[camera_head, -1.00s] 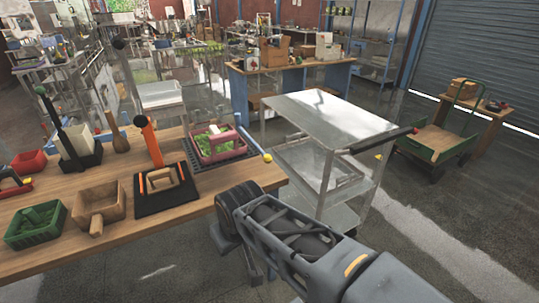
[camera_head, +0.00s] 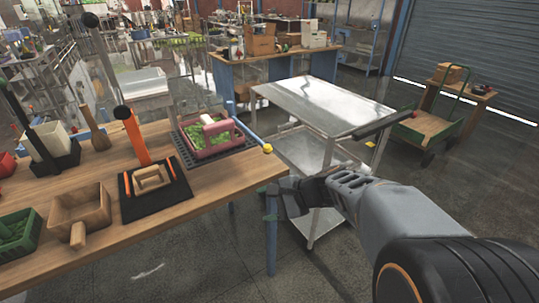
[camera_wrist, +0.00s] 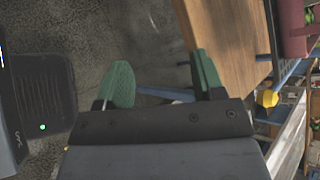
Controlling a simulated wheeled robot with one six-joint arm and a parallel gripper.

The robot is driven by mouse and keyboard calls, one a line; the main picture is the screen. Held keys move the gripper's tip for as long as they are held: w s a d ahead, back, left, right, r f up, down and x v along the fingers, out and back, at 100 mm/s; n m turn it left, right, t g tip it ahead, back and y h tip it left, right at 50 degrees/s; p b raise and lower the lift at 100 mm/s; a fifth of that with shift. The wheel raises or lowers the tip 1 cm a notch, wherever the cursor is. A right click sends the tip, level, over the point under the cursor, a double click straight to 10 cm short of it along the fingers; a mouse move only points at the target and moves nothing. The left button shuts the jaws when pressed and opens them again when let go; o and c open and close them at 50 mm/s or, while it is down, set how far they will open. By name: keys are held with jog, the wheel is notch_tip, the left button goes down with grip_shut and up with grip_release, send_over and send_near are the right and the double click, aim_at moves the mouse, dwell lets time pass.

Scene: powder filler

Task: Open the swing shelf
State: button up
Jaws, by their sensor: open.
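A dark grid shelf (camera_head: 183,155) lies at the right part of the wooden table and bears a pink-handled basket (camera_head: 232,143). A blue bar (camera_head: 245,132) with a yellow knob (camera_head: 267,149) runs along its right side, over the table's right end. In the wrist view the yellow knob (camera_wrist: 267,98) is right of my fingers, beside the blue bar (camera_wrist: 286,74). My gripper (camera_head: 279,203) is just off the table's right front corner, below and apart from the knob. In the wrist view its green fingers (camera_wrist: 160,80) are apart with nothing between them.
The wooden table (camera_head: 225,185) holds a black stand with an orange post (camera_head: 137,135), a wooden box (camera_head: 80,207) and a green tray (camera_head: 15,235). A metal cart (camera_head: 325,103) stands close behind my arm. A green trolley (camera_head: 428,128) is farther right. Floor in front is clear.

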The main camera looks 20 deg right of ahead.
jog(key=w+d+m+t+y+b, duration=0.1)
jog(key=w+d+m+t, duration=0.3)
jog(key=w+m+t, duration=0.15)
jog(key=m+t+h+b, duration=0.1)
jog(key=m+t+h, duration=0.1)
jog(key=m+t, duration=0.45)
send_near(271, 151)
jog(key=shift+m+g, duration=0.8)
jog(key=shift+m, duration=0.1)
jog(key=x, duration=0.4)
jog(key=r+x, duration=0.1)
jog(key=x, duration=0.3)
jog(key=p+x, duration=0.1)
jog(key=x, duration=0.3)
jog(key=shift+d+r, duration=0.15)
jog(key=shift+d, duration=0.05)
grip_shut()
